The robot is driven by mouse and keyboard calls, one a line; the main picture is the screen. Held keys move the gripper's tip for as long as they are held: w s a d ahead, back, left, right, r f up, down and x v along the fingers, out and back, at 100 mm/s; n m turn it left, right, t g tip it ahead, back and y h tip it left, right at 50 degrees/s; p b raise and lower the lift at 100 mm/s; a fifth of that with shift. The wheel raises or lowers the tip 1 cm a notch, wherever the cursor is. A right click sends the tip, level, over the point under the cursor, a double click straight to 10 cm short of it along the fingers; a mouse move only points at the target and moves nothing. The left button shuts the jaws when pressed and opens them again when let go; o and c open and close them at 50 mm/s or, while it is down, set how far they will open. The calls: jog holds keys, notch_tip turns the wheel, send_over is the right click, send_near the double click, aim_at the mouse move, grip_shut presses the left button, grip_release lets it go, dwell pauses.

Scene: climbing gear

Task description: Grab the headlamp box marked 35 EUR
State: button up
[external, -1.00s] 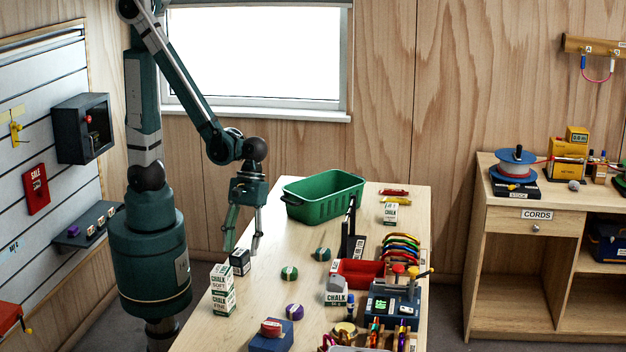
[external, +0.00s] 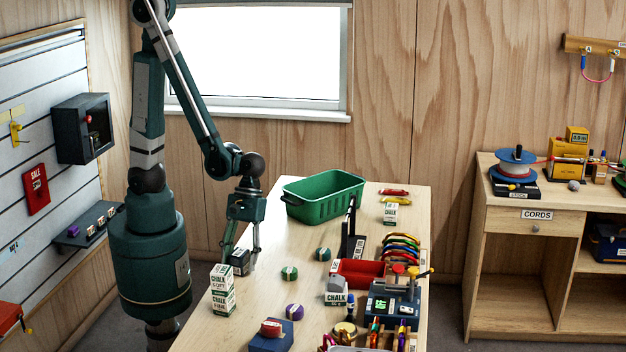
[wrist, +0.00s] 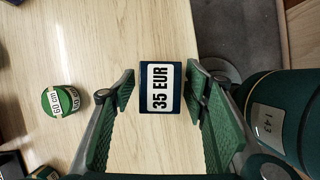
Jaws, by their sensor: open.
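The headlamp box (wrist: 174,86) is small and dark blue, with a white label reading 35 EUR on the face toward the wrist camera. In the external view the box (external: 240,261) stands near the table's left edge, partly hidden by a finger. My gripper (wrist: 160,92) is open. In the wrist view the box lies between the fingertips, with a gap on each side, closer to the right finger. In the external view my gripper (external: 241,252) points down at the box, its fingers low around it. I cannot tell whether a finger touches it.
Stacked chalk boxes (external: 222,291) stand just in front of the box. A green roll marked 60 cm (wrist: 61,101) lies to the left in the wrist view. A green bin (external: 323,196) stands at the back. The table's edge is close on the box's left.

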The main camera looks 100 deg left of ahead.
aim_at(243, 248)
dwell(0.3)
jog(key=c, duration=1)
jog(key=shift+r, duration=0.2)
jog(key=shift+r+p, duration=0.9)
jog(key=shift+r, duration=3.9)
